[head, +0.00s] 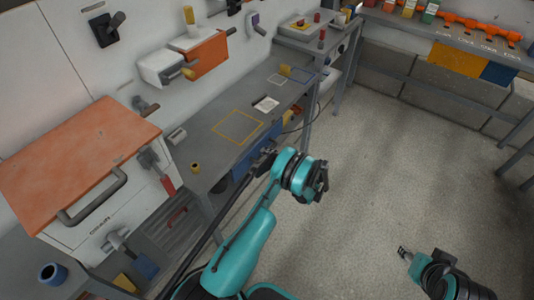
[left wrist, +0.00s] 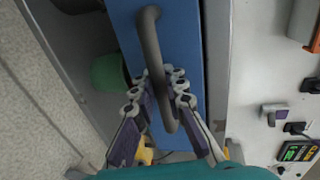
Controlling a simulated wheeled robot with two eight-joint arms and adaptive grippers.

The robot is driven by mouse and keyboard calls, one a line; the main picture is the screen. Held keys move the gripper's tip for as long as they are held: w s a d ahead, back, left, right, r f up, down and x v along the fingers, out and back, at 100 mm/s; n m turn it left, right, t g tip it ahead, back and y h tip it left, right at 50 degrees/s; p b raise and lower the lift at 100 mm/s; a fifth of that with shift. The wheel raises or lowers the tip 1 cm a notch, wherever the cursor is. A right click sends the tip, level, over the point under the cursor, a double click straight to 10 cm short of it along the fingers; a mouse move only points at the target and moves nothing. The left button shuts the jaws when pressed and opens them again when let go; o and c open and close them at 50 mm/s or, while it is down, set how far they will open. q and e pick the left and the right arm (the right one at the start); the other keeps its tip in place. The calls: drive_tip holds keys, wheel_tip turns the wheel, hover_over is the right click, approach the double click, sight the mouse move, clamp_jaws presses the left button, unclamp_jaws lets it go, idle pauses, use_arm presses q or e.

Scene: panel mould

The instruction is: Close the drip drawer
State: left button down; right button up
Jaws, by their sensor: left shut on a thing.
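The blue drawer front (head: 250,148) is under the edge of the grey workbench, partly hidden by my arm. It fills the middle of the left wrist view (left wrist: 185,45), with a dark bar handle (left wrist: 149,38) across it. My left gripper (left wrist: 164,88) is shut on this handle, with a finger on either side. In the head view the left gripper (head: 264,160) is small and dark against the drawer front. How far the drawer stands out from the bench cannot be told. My right gripper (head: 403,252) is low at the right, over bare floor, away from the drawer; its jaws are too small to read.
An orange-lidded box (head: 80,150) with a grey handle stands at left. A green object (left wrist: 108,72) is beside the drawer front. The floor at right is clear.

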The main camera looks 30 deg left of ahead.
sight(260, 149)
use_arm(q)
drive_tip(key=x, duration=0.3)
drive_tip(key=shift+a+r, duration=0.3)
drive_tip(key=shift+a, duration=0.15)
drive_tip(key=c, duration=1.5)
unclamp_jaws()
drive_tip(key=shift+c, duration=0.2)
drive_tip(key=shift+d, duration=0.1)
drive_tip(key=w+v, duration=0.1)
drive_tip(key=v, duration=1)
drive_tip(key=shift+s+d, duration=0.4)
drive_tip(key=shift+s, duration=0.1)
drive_tip(key=shift+r, duration=0.1)
